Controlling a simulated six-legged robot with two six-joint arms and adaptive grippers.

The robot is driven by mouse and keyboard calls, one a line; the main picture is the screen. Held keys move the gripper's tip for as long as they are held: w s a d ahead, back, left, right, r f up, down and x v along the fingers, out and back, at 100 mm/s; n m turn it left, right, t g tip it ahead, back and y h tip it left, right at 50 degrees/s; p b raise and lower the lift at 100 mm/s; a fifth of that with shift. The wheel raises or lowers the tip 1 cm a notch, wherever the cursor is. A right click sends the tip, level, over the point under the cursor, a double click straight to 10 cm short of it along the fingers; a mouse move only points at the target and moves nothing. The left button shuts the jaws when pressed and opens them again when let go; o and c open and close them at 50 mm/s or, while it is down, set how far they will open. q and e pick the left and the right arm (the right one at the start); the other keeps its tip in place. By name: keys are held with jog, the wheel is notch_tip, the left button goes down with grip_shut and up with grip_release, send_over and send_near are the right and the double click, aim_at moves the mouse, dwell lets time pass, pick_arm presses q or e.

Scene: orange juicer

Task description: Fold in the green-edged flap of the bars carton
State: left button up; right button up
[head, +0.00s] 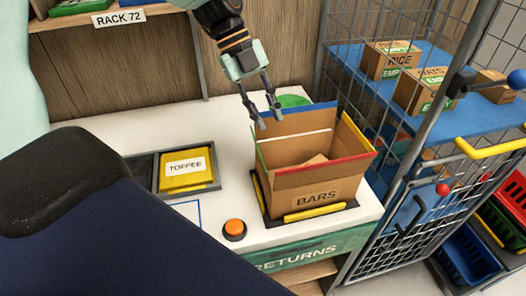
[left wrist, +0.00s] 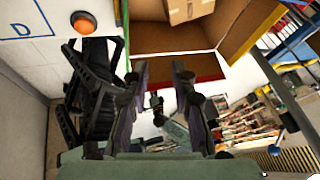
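The bars carton (head: 305,190) stands upright on the white counter, its top open. Its green-edged flap (head: 259,152) is on the left side, seen nearly edge-on and roughly upright; its green edge also shows in the left wrist view (left wrist: 126,28). The blue-edged flap (head: 300,116), red-edged flap (head: 325,169) and yellow-edged flap (head: 357,136) are not folded in.
A small brown box (head: 316,159) lies inside the carton. A yellow toffee box (head: 187,170) sits in a dark tray to the left. An orange button (head: 235,229) is in front. A wire cage (head: 345,60) with boxes stands close on the right. A green disc (head: 293,100) lies behind.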

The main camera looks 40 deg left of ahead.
pick_arm(q)
jog(key=s+f, duration=0.1)
jog(key=f, duration=0.1)
jog(key=s+f+m+g+y, duration=0.1)
jog(key=f, duration=0.1)
jog(key=s+f+m, duration=0.1)
jog(key=f, duration=0.1)
jog(key=shift+d+f, duration=0.1)
jog(key=shift+f, duration=0.3)
jog(key=shift+d+f, duration=0.1)
jog(key=shift+f, duration=0.4)
jog(key=shift+d, duration=0.1)
jog(key=shift+c, duration=1.2)
jog(key=shift+s+a, duration=0.2)
jog(key=shift+s, duration=0.05)
grip_shut()
